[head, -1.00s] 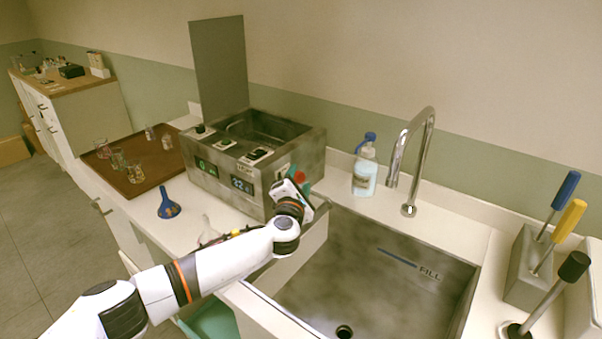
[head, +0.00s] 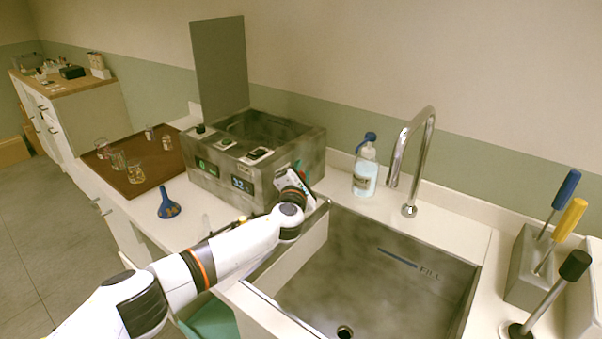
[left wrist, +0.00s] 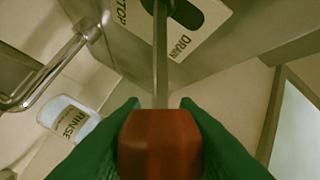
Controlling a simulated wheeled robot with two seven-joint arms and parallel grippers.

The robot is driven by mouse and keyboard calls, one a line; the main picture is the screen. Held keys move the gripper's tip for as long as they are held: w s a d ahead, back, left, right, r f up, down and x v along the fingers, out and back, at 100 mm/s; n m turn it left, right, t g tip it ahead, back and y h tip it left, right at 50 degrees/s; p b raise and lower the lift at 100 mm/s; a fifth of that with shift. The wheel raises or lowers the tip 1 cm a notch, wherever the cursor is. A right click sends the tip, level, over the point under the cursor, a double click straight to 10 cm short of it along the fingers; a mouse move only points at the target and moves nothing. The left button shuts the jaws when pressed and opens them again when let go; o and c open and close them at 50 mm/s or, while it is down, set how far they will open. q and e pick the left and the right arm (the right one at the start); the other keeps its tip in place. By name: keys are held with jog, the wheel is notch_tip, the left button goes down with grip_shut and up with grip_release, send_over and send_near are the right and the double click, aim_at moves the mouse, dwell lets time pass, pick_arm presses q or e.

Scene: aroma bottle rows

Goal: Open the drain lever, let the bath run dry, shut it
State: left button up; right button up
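The bath (head: 205,185) is a grey box on the counter with its lid (head: 220,65) standing up behind it; whether liquid is in it I cannot make out. The drain lever has a red knob (left wrist: 160,145) and a thin metal rod (left wrist: 160,60) that crosses a dark slot in a white plate (left wrist: 210,30) marked STOP and DRAIN. My left gripper (head: 302,172) is at the bath's right side. In the left wrist view its green fingers (left wrist: 159,103) close on both sides of the knob. The head view mostly hides the lever behind the gripper. My right gripper is out of view.
A sink (head: 400,250) with a tall tap (head: 428,140) lies right of the bath. A rinse bottle (head: 365,175) stands behind it. A blue funnel (head: 168,205) and a brown tray (head: 130,170) with glassware are on the left. Coloured-handled tools (head: 570,215) stand far right.

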pick_arm(q)
jog(key=shift+f, duration=0.2)
grip_shut()
jog(key=shift+s+d+f+m+t+h+b, duration=0.15)
jog(key=shift+f+m+t+h+b, duration=0.15)
jog(key=shift+f+m+t+b, duration=0.55)
jog(key=shift+s+d+f+m+t+h+b, duration=0.1)
jog(key=shift+d+f+m+t+h+b, duration=0.2)
jog(key=shift+m+b, duration=1.05)
jog(key=shift+s+d+f+m+t+h+b, duration=0.1)
jog(key=shift+f+m+t+h+b, duration=0.25)
jog(key=shift+f+m+b, duration=0.75)
jog(key=shift+r+m+p, duration=0.3)
jog(key=shift+r, duration=0.05)
